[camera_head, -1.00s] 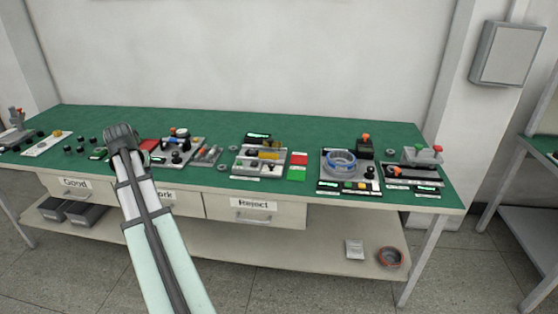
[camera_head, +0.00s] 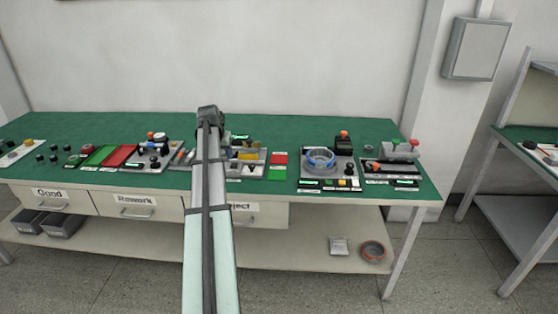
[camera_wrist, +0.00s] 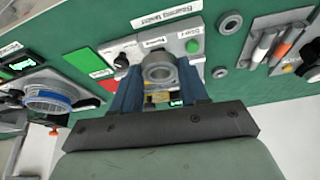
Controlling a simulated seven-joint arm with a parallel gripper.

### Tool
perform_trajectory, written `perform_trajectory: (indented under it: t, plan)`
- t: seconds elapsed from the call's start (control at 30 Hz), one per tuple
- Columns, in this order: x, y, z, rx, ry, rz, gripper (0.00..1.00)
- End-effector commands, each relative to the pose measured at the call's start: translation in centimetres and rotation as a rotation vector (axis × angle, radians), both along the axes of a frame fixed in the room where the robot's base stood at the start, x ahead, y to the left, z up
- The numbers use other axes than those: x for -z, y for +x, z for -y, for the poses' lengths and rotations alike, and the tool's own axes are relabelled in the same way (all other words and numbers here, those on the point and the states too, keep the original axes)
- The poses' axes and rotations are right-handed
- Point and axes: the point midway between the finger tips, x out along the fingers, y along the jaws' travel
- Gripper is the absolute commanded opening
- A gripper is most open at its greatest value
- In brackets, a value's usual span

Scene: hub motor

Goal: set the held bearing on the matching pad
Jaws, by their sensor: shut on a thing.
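My gripper (camera_head: 208,112) is over the bench near the bearing tester station (camera_head: 250,158) in the head view. In the wrist view my gripper (camera_wrist: 158,82) is shut on a grey ring-shaped bearing (camera_wrist: 158,66), its blue-grey fingers on both sides. The bearing appears over the tester plate; its height above it I cannot tell. Another green pad (camera_head: 100,155) and red pad (camera_head: 120,155) lie farther left.
A loose ring (camera_wrist: 230,23) lies on the green bench (camera_head: 75,129) beside the tester. A station with a blue ring (camera_head: 320,159) stands to the right, and one with knobs (camera_head: 153,150) to the left. My arm hides part of the bench.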

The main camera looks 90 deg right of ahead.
Motion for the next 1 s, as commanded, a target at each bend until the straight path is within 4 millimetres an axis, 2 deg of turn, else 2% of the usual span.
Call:
perform_trajectory:
  t: [0.03,0.3,0.5,0.6,0.73,0.83,1.0]
  plan:
    - [0.2,-2.0,1.8,0.031,0.001,0.000,0.08]
    - [1.2,-11.7,8.8,0.181,0.000,-0.001,0.08]
    - [1.9,-17.6,14.5,0.290,0.001,-0.001,0.08]
    - [1.9,-19.2,17.1,0.339,0.001,0.000,0.08]
    - [1.7,-19.6,19.1,0.388,0.000,-0.001,0.08]
    - [1.6,-19.6,19.9,0.425,-0.001,-0.001,0.08]
    - [2.3,-19.7,19.8,0.457,0.000,-0.001,0.08]
